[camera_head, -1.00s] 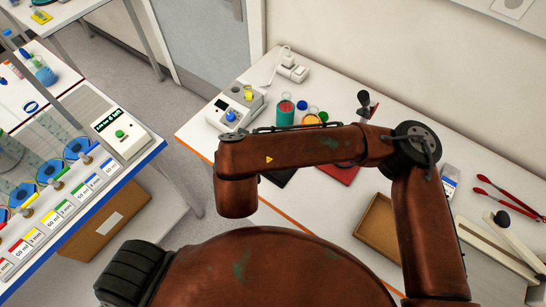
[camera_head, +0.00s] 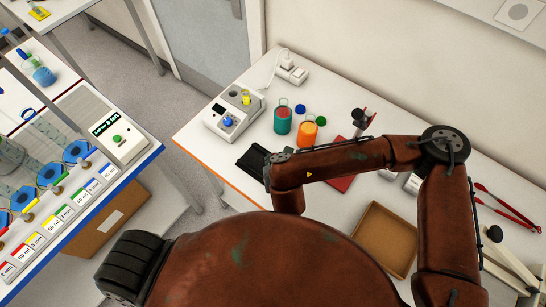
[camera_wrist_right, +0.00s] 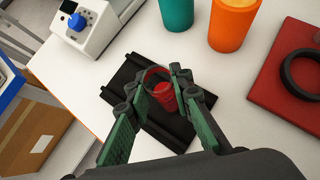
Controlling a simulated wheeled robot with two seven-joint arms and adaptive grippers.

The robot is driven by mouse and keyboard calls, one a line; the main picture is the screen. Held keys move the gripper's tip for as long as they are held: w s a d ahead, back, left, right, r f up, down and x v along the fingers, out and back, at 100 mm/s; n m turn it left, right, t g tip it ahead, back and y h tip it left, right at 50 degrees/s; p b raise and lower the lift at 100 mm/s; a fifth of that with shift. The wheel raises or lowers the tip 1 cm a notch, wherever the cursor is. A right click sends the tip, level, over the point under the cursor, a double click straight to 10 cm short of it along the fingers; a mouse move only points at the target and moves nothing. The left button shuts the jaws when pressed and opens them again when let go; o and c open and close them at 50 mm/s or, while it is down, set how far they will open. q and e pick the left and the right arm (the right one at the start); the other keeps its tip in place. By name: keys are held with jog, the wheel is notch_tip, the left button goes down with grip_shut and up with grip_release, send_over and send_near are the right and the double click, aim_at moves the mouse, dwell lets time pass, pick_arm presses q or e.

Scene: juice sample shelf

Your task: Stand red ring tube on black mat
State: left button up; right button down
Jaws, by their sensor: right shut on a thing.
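The red ring tube (camera_wrist_right: 165,97) shows in the right wrist view as a red round top with a red ring, seen from above. My right gripper (camera_wrist_right: 158,82) is shut on it, one green-padded finger on each side. The black mat (camera_wrist_right: 122,76), with raised edges, lies beneath the tube and the fingers. I cannot tell whether the tube's foot touches the mat. In the head view the mat (camera_head: 247,158) lies near the table's front edge, partly behind my right arm, which hides gripper and tube. My left gripper is not in view.
A teal beaker (camera_head: 283,119) and an orange beaker (camera_head: 308,132) stand behind the mat. A white device with a blue knob (camera_head: 228,121) is at left. A red mat (camera_wrist_right: 280,85) with a black ring (camera_wrist_right: 302,75) lies at right. A brown tray (camera_head: 375,243) is further right.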

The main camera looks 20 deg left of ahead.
jog(key=shift+f, duration=0.3)
jog(key=shift+s+a+f, duration=0.1)
jog(key=shift+s+f, duration=0.05)
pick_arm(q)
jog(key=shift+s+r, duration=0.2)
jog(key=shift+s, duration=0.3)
pick_arm(e)
jog(key=shift+f, duration=0.1)
jog(key=shift+f, duration=0.1)
jog(key=c, duration=1.7)
grip_release()
jog(key=shift+c, duration=0.2)
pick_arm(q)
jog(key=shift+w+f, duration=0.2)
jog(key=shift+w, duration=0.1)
